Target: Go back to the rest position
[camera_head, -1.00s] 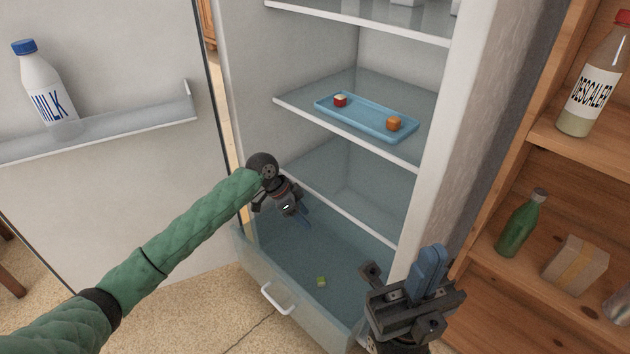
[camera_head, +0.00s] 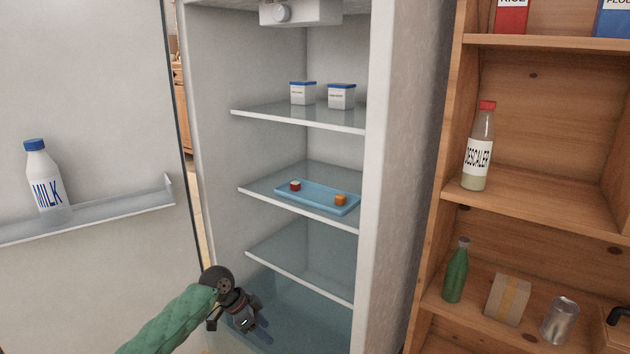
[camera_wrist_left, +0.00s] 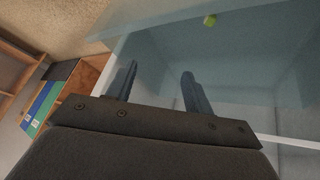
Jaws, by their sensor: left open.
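My left gripper (camera_head: 258,334) is in front of the lower part of the open fridge, with its green arm coming in from the bottom left. In the left wrist view my left gripper (camera_wrist_left: 161,82) shows two fingers apart with nothing between them. Beyond them lies the clear bluish drawer (camera_wrist_left: 150,28) with a small green piece (camera_wrist_left: 209,20) near the top of the picture. My right gripper is not in view.
A blue tray (camera_head: 318,199) with a red piece (camera_head: 295,186) and an orange piece (camera_head: 341,200) lies on a fridge shelf. Two white tubs (camera_head: 303,93) stand above. The open door holds a milk bottle (camera_head: 43,180). A wooden shelf unit (camera_head: 540,200) stands right.

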